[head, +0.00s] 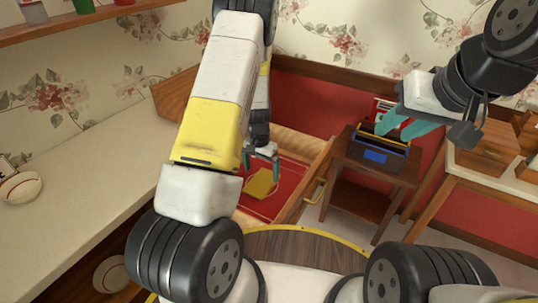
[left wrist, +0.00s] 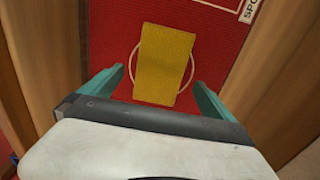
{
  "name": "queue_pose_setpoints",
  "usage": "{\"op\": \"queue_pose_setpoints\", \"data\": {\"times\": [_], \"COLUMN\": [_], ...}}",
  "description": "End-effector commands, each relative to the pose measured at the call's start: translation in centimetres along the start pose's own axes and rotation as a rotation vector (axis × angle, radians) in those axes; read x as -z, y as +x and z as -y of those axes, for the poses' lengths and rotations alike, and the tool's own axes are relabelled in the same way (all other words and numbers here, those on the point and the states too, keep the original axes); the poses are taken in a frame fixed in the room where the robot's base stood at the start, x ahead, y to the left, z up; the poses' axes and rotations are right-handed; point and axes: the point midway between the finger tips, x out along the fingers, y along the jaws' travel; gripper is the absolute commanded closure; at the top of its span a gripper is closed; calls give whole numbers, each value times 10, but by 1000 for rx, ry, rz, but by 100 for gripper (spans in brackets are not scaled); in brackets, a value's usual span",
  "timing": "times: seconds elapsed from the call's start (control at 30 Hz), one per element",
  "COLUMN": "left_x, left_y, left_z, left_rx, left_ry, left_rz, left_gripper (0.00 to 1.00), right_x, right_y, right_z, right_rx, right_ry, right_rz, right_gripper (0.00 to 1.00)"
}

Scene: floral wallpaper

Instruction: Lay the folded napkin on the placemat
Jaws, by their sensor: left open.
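The folded napkin is a yellow rectangle (head: 261,183) lying flat on the red placemat (head: 287,178). In the left wrist view the napkin (left wrist: 163,62) lies across a pale circle outline printed on the placemat (left wrist: 112,35). Printed letters show at the placemat's upper right corner. My left gripper (head: 262,157) is open just above the napkin. In the left wrist view its two teal fingers (left wrist: 158,83) stand on either side of the napkin, apart from it. My right gripper (head: 405,122) is up at the right, away from the napkin; its finger gap is unclear.
Wooden sides flank the placemat, and a wooden front with a brass handle (head: 316,190) stands right of it. A dark caddy (head: 378,147) sits on a small wooden stand below my right gripper. A pale counter (head: 75,205) with a bowl (head: 20,187) is at left.

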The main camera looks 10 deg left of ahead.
Motion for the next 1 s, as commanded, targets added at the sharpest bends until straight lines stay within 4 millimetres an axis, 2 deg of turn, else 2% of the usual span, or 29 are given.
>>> {"op": "queue_pose_setpoints", "data": {"times": [1.0], "left_x": [-1], "left_y": [-80], "left_z": [-2], "left_rx": [1], "left_ry": [1], "left_rz": [-1], "left_gripper": [0], "right_x": [0], "right_y": [0], "right_z": [0], "right_rx": [0], "right_ry": [0], "right_rz": [0], "right_gripper": [63]}}
